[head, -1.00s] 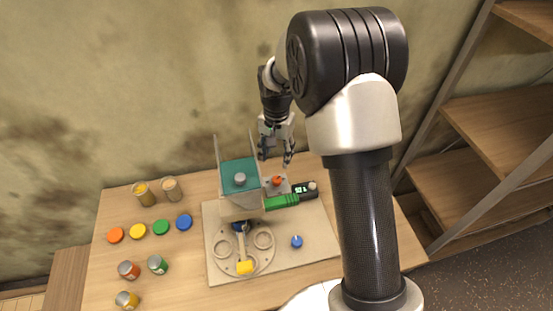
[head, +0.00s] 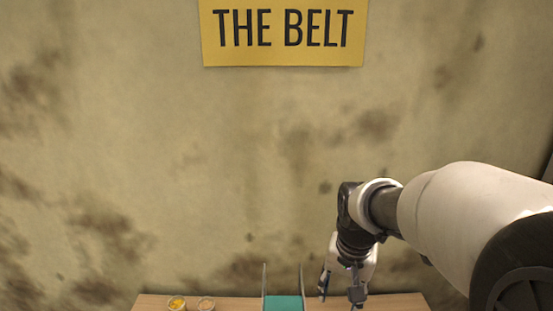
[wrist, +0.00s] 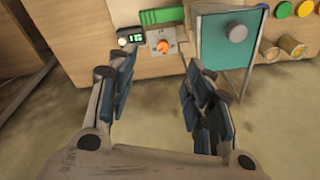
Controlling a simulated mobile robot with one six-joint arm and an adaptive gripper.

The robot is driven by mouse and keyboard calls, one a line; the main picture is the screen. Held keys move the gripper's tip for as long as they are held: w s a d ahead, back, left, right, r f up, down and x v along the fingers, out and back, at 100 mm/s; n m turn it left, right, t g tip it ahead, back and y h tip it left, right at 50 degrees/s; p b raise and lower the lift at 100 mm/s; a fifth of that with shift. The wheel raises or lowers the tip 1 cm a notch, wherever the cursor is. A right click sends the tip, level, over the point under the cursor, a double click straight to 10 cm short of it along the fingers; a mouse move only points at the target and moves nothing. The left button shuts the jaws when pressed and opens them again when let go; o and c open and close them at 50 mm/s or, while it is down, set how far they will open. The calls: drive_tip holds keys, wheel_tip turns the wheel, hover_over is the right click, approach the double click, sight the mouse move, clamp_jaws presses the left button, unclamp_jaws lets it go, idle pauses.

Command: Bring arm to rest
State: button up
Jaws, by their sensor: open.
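My gripper (head: 341,289) is in the lower right of the head view, above the back of the table. It is open, with nothing between its fingers. In the wrist view my gripper (wrist: 158,95) shows both fingers spread, with the table's edge beyond them. An orange knob (wrist: 162,47) on a grey plate lies beyond the gap between the fingers.
A green bar (wrist: 162,16) and a small display (wrist: 130,38) lie on the table. A yellow sign (head: 284,32) hangs on the wall. The wall area above the table is clear.

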drive_tip(key=s+r+n+t+b, duration=0.1)
drive_tip(key=s+r+n, duration=0.3)
drive_tip(key=s, duration=1.6)
drive_tip(key=shift+s+d+r+t, duration=0.2)
drive_tip(key=shift+s+t, duration=0.1)
drive_tip(key=shift+t, duration=0.6)
